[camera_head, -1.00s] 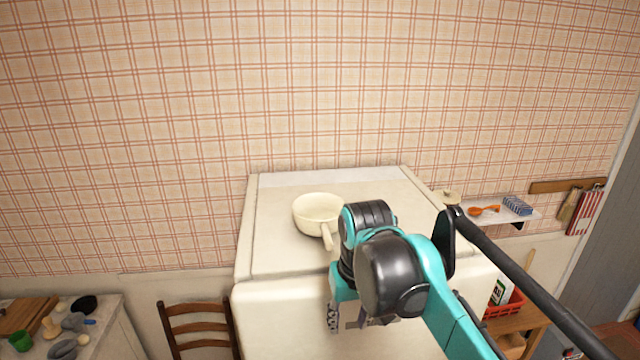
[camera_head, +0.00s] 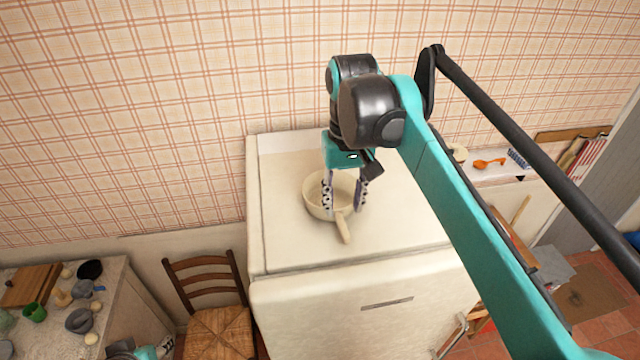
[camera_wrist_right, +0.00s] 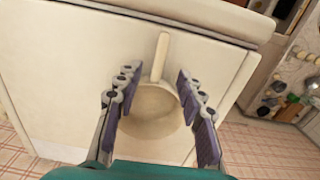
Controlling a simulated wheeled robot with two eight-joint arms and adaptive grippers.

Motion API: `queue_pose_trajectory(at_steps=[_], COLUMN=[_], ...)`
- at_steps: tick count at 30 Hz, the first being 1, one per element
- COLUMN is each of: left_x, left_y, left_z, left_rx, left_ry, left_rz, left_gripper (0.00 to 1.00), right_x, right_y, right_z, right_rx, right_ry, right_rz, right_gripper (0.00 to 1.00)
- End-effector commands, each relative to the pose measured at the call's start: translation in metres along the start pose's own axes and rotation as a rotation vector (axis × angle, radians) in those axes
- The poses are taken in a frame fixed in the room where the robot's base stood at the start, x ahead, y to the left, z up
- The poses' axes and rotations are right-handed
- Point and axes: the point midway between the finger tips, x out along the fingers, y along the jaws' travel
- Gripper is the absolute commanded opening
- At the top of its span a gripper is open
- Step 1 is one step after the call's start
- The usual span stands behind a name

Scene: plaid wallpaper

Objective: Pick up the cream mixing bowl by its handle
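The cream mixing bowl (camera_head: 312,199) stands upright on top of a cream fridge-like cabinet, its handle (camera_head: 343,228) pointing toward the front. My right gripper (camera_head: 345,209) is open over the bowl, fingers pointing down and empty. In the right wrist view the bowl (camera_wrist_right: 152,112) shows between and beyond the two spread fingers of the gripper (camera_wrist_right: 158,70), and its handle (camera_wrist_right: 161,55) extends past the fingertips. I cannot tell how high the fingertips are above the bowl.
The cabinet top (camera_head: 400,225) is otherwise bare, with plaid wallpaper behind it. A wooden chair (camera_head: 205,275) and a cluttered counter (camera_head: 120,300) are at the lower left. A small wall shelf (camera_head: 490,168) holds several items at the right.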

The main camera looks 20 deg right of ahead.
Motion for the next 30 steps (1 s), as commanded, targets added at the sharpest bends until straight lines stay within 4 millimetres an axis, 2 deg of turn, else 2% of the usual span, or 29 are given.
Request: queue_pose_trajectory(at_steps=[5, 21, 29, 30], left_x=[-0.002, -0.015, -0.015, -0.015], left_y=[0.000, 0.000, 0.000, 0.000], left_z=[-0.001, -0.011, -0.010, -0.010], left_rx=[0.000, 0.000, 0.000, 0.000], left_ry=[0.000, 0.000, 0.000, -0.001], left_rz=[0.000, 0.000, 0.000, 0.000], left_gripper=[0.40, 0.40, 0.40, 0.40], right_x=[0.010, 0.074, 0.078, 0.078], right_y=[0.000, 0.000, 0.000, 0.000], right_z=[0.001, 0.005, 0.005, 0.005], right_rx=[0.000, 0.000, 0.000, 0.000], right_ry=[-0.001, 0.000, 0.000, 0.000], right_rz=[0.000, 0.000, 0.000, 0.000], right_gripper=[0.39, 0.39, 0.39, 0.31])
